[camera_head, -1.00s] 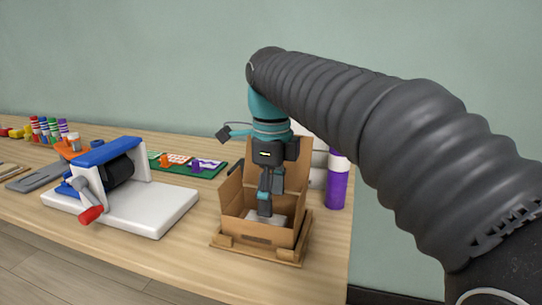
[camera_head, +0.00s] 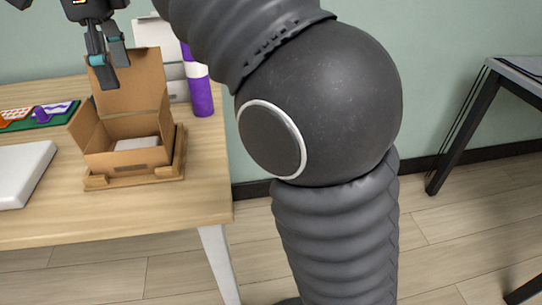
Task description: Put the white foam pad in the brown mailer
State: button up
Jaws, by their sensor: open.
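The brown mailer (camera_head: 128,163) is an open cardboard box with its lid raised at the back and a flap out at the left. The white foam pad (camera_head: 136,143) lies inside it, low between the walls; its front edge is hidden by the front wall. My gripper (camera_head: 110,75) is above the mailer, in front of the raised lid in the picture. Its fingers are apart and empty, clear of the pad.
The mailer stands in a wooden tray (camera_head: 158,178) near the table's right end. A purple and white bottle (camera_head: 200,92) stands behind it at the right. A white base (camera_head: 22,172) is at the left. A dark-legged table (camera_head: 463,125) stands far right.

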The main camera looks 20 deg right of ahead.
jog(key=s+d+f+n+t, duration=0.1)
jog(key=s+d+f+n, duration=0.3)
jog(key=d, duration=0.5)
jog(key=s+d+f+n+t, duration=0.1)
jog(key=d+f+n+t, duration=0.1)
jog(key=d+f+n, duration=0.45)
jog(key=s+d+f+n+t, duration=0.2)
jog(key=s+d+f+n, duration=0.6)
jog(key=s+d+f, duration=0.2)
notch_tip(320, 180, down, 2)
jog(key=shift+s+d+f+t, duration=0.2)
jog(key=shift+d+t, duration=0.1)
jog(key=shift+d, duration=0.5)
